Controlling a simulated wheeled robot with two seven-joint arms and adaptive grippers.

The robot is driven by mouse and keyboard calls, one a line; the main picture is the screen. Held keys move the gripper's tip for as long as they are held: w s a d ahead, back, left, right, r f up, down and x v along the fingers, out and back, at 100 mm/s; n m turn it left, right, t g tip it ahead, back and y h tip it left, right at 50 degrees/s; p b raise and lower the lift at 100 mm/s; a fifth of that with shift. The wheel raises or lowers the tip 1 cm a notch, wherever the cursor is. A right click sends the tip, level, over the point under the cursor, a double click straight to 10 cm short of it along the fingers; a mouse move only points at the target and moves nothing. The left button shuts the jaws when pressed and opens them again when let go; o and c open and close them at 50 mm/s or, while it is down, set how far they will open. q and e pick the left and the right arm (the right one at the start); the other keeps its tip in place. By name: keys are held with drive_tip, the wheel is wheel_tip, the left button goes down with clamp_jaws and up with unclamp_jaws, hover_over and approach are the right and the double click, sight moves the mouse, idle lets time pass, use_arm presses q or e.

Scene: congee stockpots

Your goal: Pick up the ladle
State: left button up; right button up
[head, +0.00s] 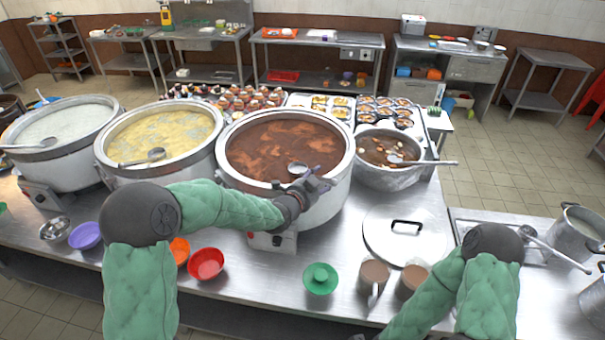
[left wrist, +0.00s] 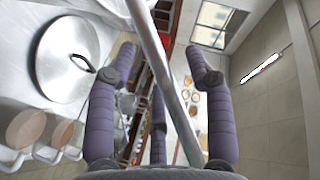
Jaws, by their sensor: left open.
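A metal ladle (head: 297,168) rests at the near rim of the large pot (head: 336,188) of red-brown congee. My left gripper (head: 318,187) is at that rim, right beside the ladle. In the left wrist view a grey metal rod, which looks like the ladle handle (left wrist: 160,60), runs between the spread fingers of my left gripper (left wrist: 160,75). The fingers are open and do not close on it. My gripper hides part of the handle in the head view. My right gripper (head: 365,337) shows only as a dark part at the bottom edge.
Two more large pots (head: 160,135) (head: 62,125) with ladles stand left. A smaller soup pot (head: 388,178) with a ladle stands right.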

use_arm(q)
clamp_jaws()
drive_tip(key=shift+r, duration=0.1)
